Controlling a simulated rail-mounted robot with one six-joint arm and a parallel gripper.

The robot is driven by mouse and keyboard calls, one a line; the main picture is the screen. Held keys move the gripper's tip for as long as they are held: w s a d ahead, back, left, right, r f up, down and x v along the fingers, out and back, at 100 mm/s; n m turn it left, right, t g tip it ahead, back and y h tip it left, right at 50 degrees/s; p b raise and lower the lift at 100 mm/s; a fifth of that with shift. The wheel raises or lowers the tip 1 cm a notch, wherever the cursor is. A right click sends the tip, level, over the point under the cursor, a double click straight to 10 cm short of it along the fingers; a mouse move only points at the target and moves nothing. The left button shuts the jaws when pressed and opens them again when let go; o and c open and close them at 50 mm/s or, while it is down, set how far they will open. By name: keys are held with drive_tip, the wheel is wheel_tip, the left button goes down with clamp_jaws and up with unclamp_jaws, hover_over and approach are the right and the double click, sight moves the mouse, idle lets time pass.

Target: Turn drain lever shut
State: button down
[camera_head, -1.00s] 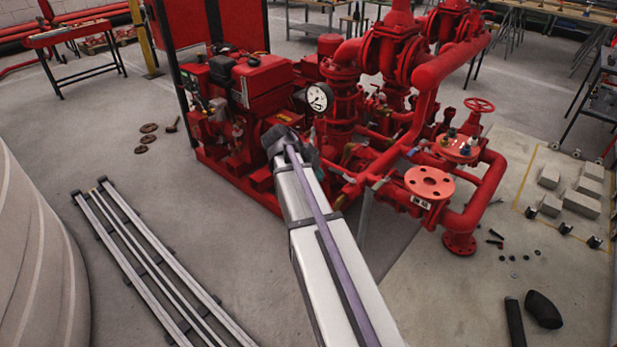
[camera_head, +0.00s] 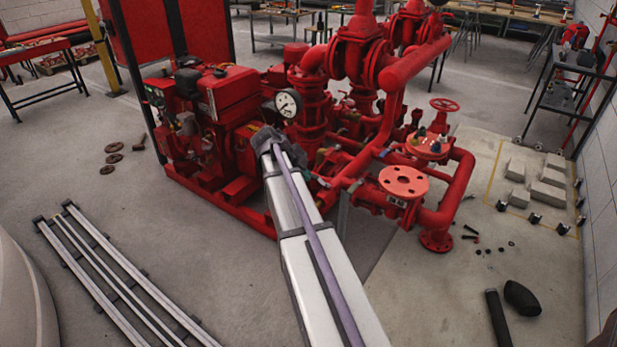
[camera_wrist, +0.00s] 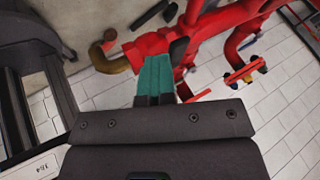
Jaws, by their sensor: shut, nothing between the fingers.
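My gripper (camera_wrist: 154,62) shows in the wrist view with its teal fingers together and nothing between them. The fingertips are over or against a red pipe (camera_wrist: 150,42) of the pumpset; I cannot tell whether they touch it. A brass elbow (camera_wrist: 112,63) is just left of them. A dark bar (camera_wrist: 152,16) lies above them in the picture, and another dark piece (camera_wrist: 179,49) is at their right. I cannot tell which part is the drain lever, or its angle. In the head view the red pumpset (camera_head: 345,95) stands ahead, and my arm hides part of its lower pipework.
A red flange (camera_head: 403,181) and pipes stand right of my arm. In the wrist view a red fitting with blue and yellow parts (camera_wrist: 246,72) is at the right. Metal rails (camera_head: 112,275) lie on the floor at left. Concrete blocks (camera_head: 543,195) lie at right.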

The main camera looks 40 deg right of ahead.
drive_tip(key=shift+w+d, duration=0.15)
drive_tip(key=shift+d, duration=0.05)
drive_tip(key=w+a+r+p, duration=0.1)
drive_tip(key=a+r+p, duration=0.7)
drive_tip(key=a, duration=0.1)
drive_tip(key=shift+a, duration=0.4)
